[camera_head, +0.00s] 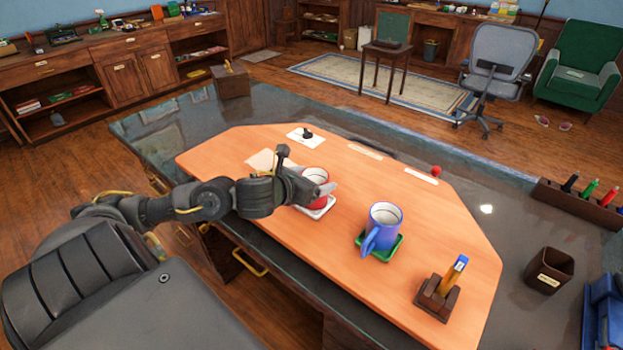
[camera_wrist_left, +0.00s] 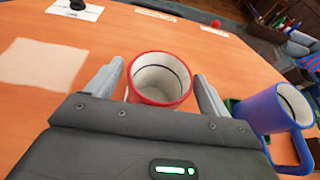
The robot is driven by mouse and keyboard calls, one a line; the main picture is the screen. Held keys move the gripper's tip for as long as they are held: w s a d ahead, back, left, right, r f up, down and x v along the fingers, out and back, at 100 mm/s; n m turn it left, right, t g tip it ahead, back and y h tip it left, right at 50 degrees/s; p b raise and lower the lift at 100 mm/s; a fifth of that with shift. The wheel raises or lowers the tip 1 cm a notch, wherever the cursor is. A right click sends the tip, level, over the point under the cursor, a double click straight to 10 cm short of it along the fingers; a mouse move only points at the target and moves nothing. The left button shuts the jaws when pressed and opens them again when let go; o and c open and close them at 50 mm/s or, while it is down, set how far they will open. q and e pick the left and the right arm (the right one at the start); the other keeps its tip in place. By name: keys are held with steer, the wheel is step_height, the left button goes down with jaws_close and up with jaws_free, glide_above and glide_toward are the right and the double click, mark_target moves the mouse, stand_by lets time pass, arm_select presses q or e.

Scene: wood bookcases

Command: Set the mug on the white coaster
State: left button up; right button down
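A red mug with a white inside (camera_head: 316,175) stands over the white coaster (camera_head: 319,210), which shows under it in the head view. The mug is upright and empty in the left wrist view (camera_wrist_left: 160,82). My left gripper (camera_head: 312,187) has its two fingers on either side of the mug, with narrow gaps showing beside the rim in the wrist view (camera_wrist_left: 160,76). It appears open. The mug's base and how it meets the coaster are partly hidden by a finger. My right gripper is not in view.
A blue mug (camera_head: 385,218) on a green coaster (camera_head: 394,250) stands right of the red mug. A pencil holder (camera_head: 437,299) is at the board's right front. A pale square (camera_head: 262,160) and a white card (camera_head: 303,140) lie behind my gripper. A dark cup (camera_head: 548,271) stands farther right.

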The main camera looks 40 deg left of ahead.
arm_select(q)
steer(key=shift+o, duration=0.4)
steer(key=shift+r, duration=0.1)
steer(key=shift+r+p, duration=0.25)
steer(key=shift+p, duration=0.15)
steer(key=v, duration=0.1)
steer(key=b+v, duration=0.1)
steer(key=shift+s+f, duration=0.1)
steer(key=shift+s, duration=0.3)
steer(key=p+v, duration=0.9)
steer(key=shift+d, duration=0.1)
